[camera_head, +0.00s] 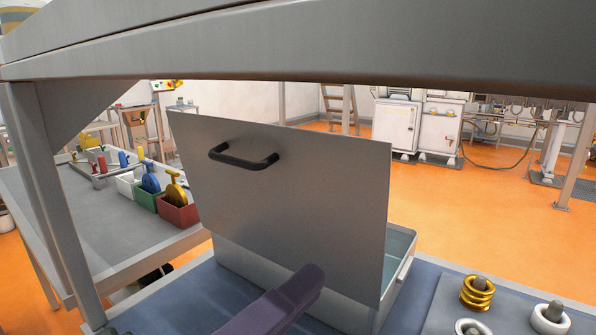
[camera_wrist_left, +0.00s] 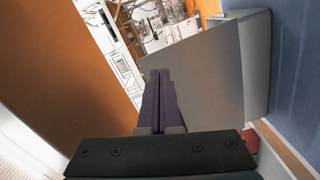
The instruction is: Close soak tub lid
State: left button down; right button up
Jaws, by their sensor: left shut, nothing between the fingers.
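The soak tub lid (camera_head: 290,205) is a flat grey panel standing steeply raised over the tub, with a black bar handle (camera_head: 243,158) near its upper left. The white soak tub (camera_head: 398,280) shows below and behind the lid, with blue-green liquid visible at its right end. My left gripper (camera_head: 312,280) has purple fingers, shut and empty, in front of the lid's lower part. In the left wrist view the shut fingers (camera_wrist_left: 160,75) point along a grey panel that looks like the lid (camera_wrist_left: 205,75). I cannot tell whether they touch it. My right gripper is out of view.
A grey beam (camera_head: 300,45) and post (camera_head: 55,190) frame the near side. Gold rings (camera_head: 477,292) and white rings (camera_head: 550,318) sit on pegs at the right. A side table (camera_head: 110,225) at the left holds coloured bins (camera_head: 178,212). Open orange floor lies beyond.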

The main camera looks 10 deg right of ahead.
pick_arm(q)
jog(key=r+n+t, duration=0.1)
jog(key=n, duration=0.1)
jog(key=n+t+h+b, duration=0.1)
jog(key=n+b, duration=0.1)
send_near(380, 150)
jog(key=x, duration=0.7)
